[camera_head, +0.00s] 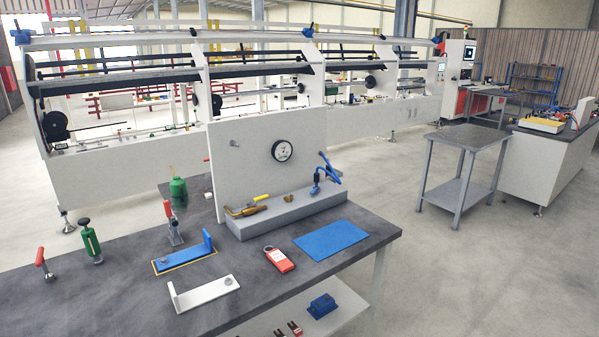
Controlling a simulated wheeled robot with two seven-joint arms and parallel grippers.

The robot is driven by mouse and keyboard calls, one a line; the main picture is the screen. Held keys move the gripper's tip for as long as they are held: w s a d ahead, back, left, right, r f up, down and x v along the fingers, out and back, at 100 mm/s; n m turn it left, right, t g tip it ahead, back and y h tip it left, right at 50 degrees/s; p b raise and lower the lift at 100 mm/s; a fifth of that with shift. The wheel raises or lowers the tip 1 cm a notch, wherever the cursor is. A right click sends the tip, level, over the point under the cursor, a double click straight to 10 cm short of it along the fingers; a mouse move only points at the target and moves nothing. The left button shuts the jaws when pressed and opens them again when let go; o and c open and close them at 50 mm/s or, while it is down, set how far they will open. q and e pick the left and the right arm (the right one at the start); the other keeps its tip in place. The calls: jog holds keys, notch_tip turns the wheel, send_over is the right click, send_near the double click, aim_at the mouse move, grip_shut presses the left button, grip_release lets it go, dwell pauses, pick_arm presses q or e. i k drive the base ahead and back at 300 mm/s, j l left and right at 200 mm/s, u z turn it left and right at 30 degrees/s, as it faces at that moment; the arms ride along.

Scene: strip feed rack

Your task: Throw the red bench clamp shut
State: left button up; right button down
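Several small upright fixtures stand on the dark bench top (120,290). At the far left is a fixture with a red handle (42,262) on a grey base. Further right a clamp-like fixture with an upright red handle (172,222) on a metal body stands behind the blue bracket. I cannot tell for certain which of the two is the red bench clamp. Between them stands a green-bodied fixture (90,240) with a dark top. Neither of my grippers is in view.
A blue bracket (185,257) and a white bracket (205,293) lie in front. A red handheld device (279,260) and blue mat (330,236) lie right. A grey block (290,214) with a brass fitting and blue-handled part stands before a white panel (240,165) with a gauge.

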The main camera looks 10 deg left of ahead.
aim_at(168, 212)
jog(key=i+j+u, duration=0.1)
jog(key=j+u, duration=0.25)
jog(key=i+j+u, duration=0.1)
jog(key=u, duration=0.3)
jog(key=i+j+u, duration=0.1)
jog(key=u, duration=0.25)
jog(key=i, duration=0.1)
